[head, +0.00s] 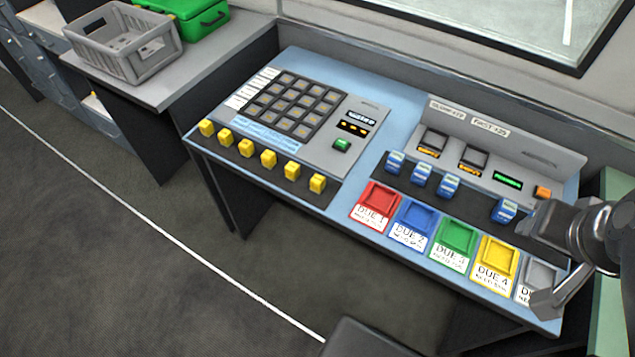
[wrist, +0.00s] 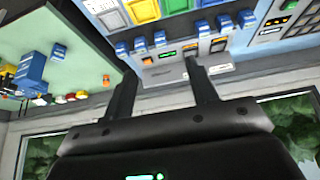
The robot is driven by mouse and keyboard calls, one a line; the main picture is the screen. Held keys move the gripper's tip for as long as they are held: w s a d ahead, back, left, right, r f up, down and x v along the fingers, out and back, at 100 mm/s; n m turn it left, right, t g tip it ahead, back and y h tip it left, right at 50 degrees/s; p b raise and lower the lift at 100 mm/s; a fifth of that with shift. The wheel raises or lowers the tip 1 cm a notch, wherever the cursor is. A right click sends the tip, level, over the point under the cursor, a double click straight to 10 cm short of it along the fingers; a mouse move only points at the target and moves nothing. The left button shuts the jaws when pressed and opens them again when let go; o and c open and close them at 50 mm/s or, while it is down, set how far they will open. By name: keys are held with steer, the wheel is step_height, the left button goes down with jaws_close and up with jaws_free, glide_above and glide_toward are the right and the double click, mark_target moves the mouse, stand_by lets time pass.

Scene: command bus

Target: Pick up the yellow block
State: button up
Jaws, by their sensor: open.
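Several small yellow blocks stand in a row on a dark strip along the front left of the console in the head view. The row runs from the leftmost yellow block (head: 207,127) to the rightmost yellow block (head: 317,183). Which one the task means, I cannot tell. My gripper (head: 538,262) is at the far right of the console, open and empty, well away from the row. In the wrist view my gripper (wrist: 161,70) has its two fingers spread apart with nothing between them. I cannot make out the yellow block row in the wrist view.
The blue console (head: 395,85) carries a button grid (head: 297,105), blue blocks (head: 447,185) and coloured trays, including a yellow tray (head: 497,258). A grey crate (head: 120,50) and green case (head: 195,18) sit on the left counter. The floor (head: 120,270) in front is open; a dark seat (head: 360,340) stands near.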

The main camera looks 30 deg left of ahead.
steer(key=w+a+f+n+g+h, duration=0.2)
steer(key=w+a+f+n+h, duration=0.1)
steer(key=w+a+f+n, duration=0.5)
steer(key=n+t+y, duration=0.3)
steer(key=n+t, duration=0.7)
steer(key=n, duration=1.8)
glide_toward(321, 177)
steer(key=x, duration=1.1)
steer(key=shift+a+f, duration=0.2)
steer(key=shift+f, duration=0.25)
steer(key=shift+s, duration=0.1)
steer(key=shift+c, duration=0.4)
steer(key=c, duration=1)
